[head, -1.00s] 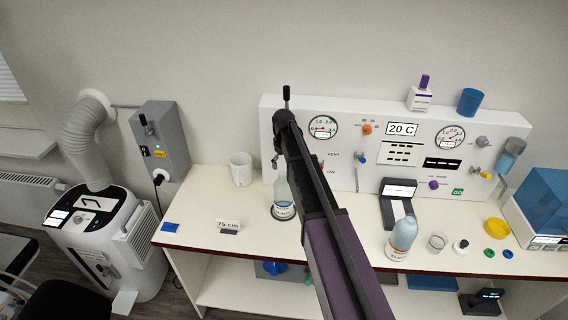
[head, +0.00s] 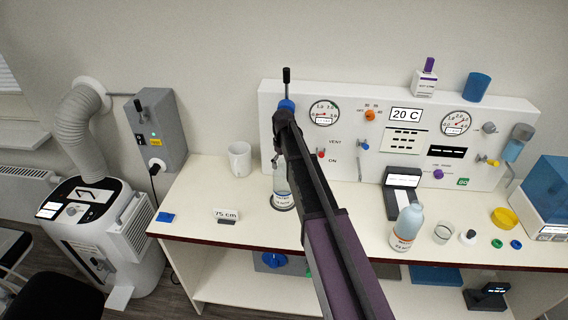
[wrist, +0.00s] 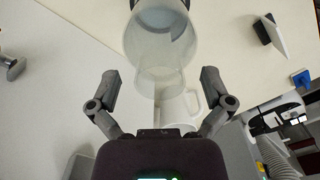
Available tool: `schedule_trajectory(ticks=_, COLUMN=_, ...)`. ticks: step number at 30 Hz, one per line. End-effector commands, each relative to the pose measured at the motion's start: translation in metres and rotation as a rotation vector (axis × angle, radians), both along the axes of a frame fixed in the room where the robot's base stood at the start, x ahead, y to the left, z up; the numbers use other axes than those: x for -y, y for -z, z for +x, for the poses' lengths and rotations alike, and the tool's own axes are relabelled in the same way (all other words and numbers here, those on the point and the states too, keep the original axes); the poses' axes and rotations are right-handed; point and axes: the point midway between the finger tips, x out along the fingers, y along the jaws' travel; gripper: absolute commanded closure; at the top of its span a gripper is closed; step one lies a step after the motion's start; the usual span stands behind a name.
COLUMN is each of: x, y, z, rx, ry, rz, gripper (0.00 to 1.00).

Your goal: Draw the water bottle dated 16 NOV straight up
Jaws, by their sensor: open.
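A clear bottle with a white label (head: 281,200) stands upright in a dark ring on the counter, partly behind my arm. A second, pale blue bottle with a white and orange label (head: 405,228) stands further right. I cannot read a date on either label. My gripper (wrist: 157,85) is open, its fingers spread to either side. In the wrist view the clear bottle (wrist: 160,35) is seen from above, its narrower part reaching between the fingers, with space on both sides. In the head view my arm mostly hides the gripper, near the top of the clear bottle.
A white mug (head: 239,158) stands just left of the clear bottle. The white gauge panel (head: 340,150) rises close behind it. A 75 cm sign (head: 226,215) and a blue block (head: 165,217) lie left.

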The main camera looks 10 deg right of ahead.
Motion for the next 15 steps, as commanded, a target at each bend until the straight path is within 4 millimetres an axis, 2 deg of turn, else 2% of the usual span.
schedule_trajectory(ticks=11, x=0.0, y=0.0014, z=0.0, rx=0.0, ry=0.0, rz=0.0, gripper=0.0)
schedule_trajectory(ticks=14, x=0.0, y=0.0014, z=0.0, rx=0.0, ry=0.0, rz=0.0, gripper=0.27)
schedule_trajectory(ticks=15, x=0.0, y=0.0014, z=0.0, rx=0.0, ry=0.0, rz=0.0, gripper=0.39)
